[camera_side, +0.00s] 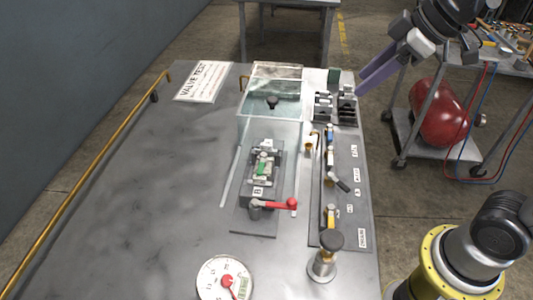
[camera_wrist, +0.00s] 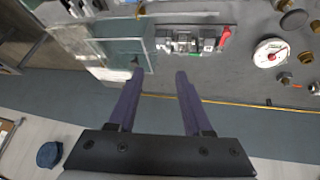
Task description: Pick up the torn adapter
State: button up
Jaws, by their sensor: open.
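No part in view can be clearly made out as the torn adapter. Small candidates are a brass fitting (camera_side: 309,147) beside the clear cover, and two brass fittings (camera_wrist: 282,78) (camera_wrist: 305,57) near the gauge in the wrist view; any tear is too small to see. My gripper (camera_side: 361,88) has two purple fingers, high at the table's far right corner, near two black slotted blocks (camera_side: 347,106) in the picture. In the wrist view my gripper (camera_wrist: 159,73) is open, its fingers apart with nothing between them.
A clamp fixture (camera_side: 262,185) with a green part (camera_side: 262,167) and red lever (camera_side: 280,204) stands mid-table by a clear cover (camera_side: 268,128). A labelled panel (camera_side: 350,205), black-knobbed valve (camera_side: 326,258) and gauge (camera_side: 224,281) stand nearby. The table's left side is bare.

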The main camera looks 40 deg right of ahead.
jog(key=n+g+y, duration=0.1)
jog(key=n, duration=0.1)
send_near(267, 144)
jog(key=shift+w+a+f+g, duration=0.25)
jog(key=shift+w+f+g, duration=0.2)
jog(key=shift+w, duration=0.05)
jog(key=shift+w+a+f+g, duration=0.25)
jog(key=shift+w+f+g, duration=0.2)
jog(key=shift+w, duration=0.1)
jog(key=shift+x, duration=3.1)
jog(key=shift+d, duration=0.2)
grip_shut()
